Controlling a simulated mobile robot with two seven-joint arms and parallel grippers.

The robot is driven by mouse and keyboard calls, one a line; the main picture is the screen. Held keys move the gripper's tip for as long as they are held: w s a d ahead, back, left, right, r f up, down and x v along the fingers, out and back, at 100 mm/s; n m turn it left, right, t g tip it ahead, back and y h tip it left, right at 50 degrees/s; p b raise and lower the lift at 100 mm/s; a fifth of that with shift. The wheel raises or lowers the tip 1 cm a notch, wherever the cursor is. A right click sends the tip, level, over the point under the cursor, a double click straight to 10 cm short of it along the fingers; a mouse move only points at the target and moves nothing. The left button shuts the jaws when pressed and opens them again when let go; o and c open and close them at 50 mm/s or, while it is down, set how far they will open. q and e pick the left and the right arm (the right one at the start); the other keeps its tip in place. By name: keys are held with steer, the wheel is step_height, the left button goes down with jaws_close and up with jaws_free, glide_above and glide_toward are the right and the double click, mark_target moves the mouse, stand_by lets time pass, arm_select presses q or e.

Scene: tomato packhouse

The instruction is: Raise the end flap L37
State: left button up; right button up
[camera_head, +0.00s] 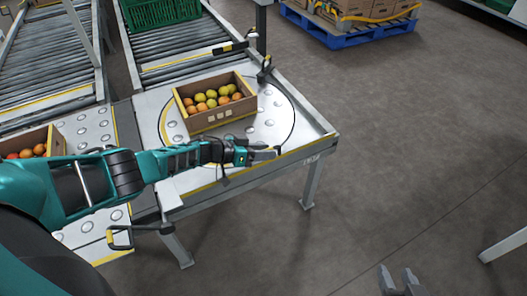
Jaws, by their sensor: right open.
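No label L37 can be read, so I cannot tell which part is the end flap. My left gripper (266,154) is above the front edge of the ball-transfer table (180,186), in front of a brown crate (222,122). Its fingers are small and seen side-on, and I cannot tell whether they are open or touch the edge. My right gripper (398,276) is open and empty over the floor at the bottom right, well away from the table.
The crate holds several tomatoes on a round turntable plate. A second tomato crate (56,142) is at the left. Black-and-yellow handles (265,68) (119,238) stand at the table's edges. Roller conveyors (185,72) run back to a green crate (128,30).

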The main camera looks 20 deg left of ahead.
arm_select(q)
steer(key=shift+s+a+r, duration=0.2)
steer(key=shift+s+a, duration=0.05)
steer(key=p+v, duration=0.4)
steer(key=v, duration=0.8)
steer(key=shift+p, duration=0.35)
arm_select(e)
steer(key=shift+s+d+r+h, duration=0.15)
steer(key=shift+s+d+r, duration=0.15)
steer(key=shift+d+r, duration=0.2)
steer(key=shift+s+d+r+h, duration=0.15)
steer(key=shift+s+d+r, duration=0.2)
steer(key=shift+d, duration=0.2)
arm_select(q)
steer(key=shift+s+d, duration=0.1)
